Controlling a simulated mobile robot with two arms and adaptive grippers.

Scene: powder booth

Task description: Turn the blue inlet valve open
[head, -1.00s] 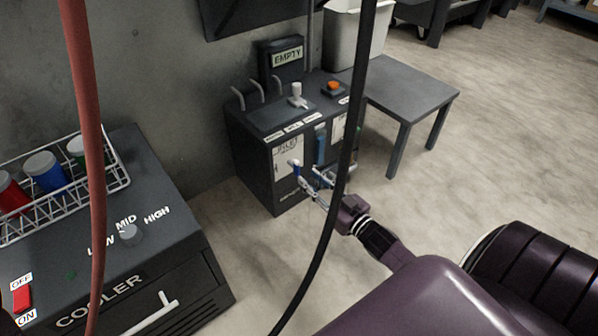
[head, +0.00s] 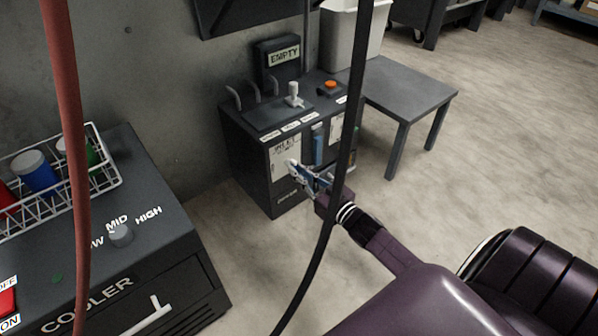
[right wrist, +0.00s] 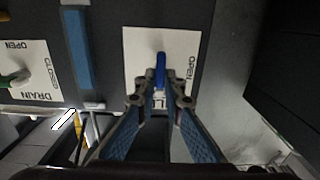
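The blue inlet valve handle (right wrist: 160,71) sits on a white label panel (right wrist: 136,45) marked OPEN at one side; the rest of its lettering is partly hidden by my fingers. In the head view the white inlet panel (head: 281,161) is on the front of a dark cabinet. My right gripper (head: 299,170) is at that panel, its fingers around the handle. In the right wrist view my right gripper (right wrist: 161,88) has one finger on each side of the handle, with narrow gaps; firm contact does not show. My left gripper is out of view.
A green drain valve handle (right wrist: 18,79) is on a neighbouring label, beside a blue strip (right wrist: 76,48). A black hose (head: 345,150) hangs in front of my right arm. A cooler (head: 150,220) stands at left, a grey table (head: 405,88) behind right.

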